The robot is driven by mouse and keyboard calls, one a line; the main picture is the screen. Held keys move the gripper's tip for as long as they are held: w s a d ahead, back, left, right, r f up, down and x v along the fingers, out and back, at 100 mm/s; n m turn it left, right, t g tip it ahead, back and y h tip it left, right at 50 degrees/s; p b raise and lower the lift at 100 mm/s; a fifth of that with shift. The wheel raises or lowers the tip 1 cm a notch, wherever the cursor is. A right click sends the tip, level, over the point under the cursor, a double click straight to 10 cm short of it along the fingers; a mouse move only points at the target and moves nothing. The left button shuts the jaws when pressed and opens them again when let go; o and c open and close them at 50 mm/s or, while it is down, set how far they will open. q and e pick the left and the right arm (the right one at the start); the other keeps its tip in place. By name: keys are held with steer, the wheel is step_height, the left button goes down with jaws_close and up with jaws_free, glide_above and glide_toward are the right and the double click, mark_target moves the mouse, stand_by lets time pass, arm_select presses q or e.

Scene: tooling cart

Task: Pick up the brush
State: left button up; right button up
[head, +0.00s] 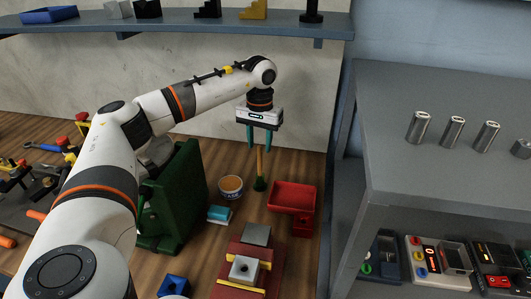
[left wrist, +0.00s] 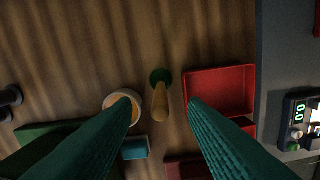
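The brush stands upright on the wooden bench, with a wooden handle (head: 259,164) and a dark green head at the bottom. In the left wrist view the brush (left wrist: 160,98) shows from above, between my two teal fingers. My left gripper (head: 260,143) points down over it and is open, with the fingertips near the height of the handle's top. In the left wrist view the left gripper (left wrist: 160,108) has a wide gap between its fingers, and neither finger visibly touches the handle. My right gripper is not in view.
A round tin (head: 231,187) stands just left of the brush and a red tray (head: 292,197) just right. A blue-white block (head: 219,214), a green case (head: 176,205) and a red vise-like fixture (head: 230,291) are nearby. A grey cart (head: 440,170) stands at the right.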

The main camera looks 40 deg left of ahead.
mark_target(260, 174)
arm_select(q)
steer(key=shift+w+a+f, duration=0.1)
steer(key=shift+f, duration=0.5)
steer(key=shift+s+f+p, duration=0.25)
steer(key=shift+f+p, duration=0.25)
steer(key=shift+f, duration=0.2)
step_height(260, 174, down, 4)
steer(key=shift+w+r+p, duration=0.1)
steer(key=shift+p, duration=0.5)
steer(key=shift+f, duration=0.5)
jaws_close()
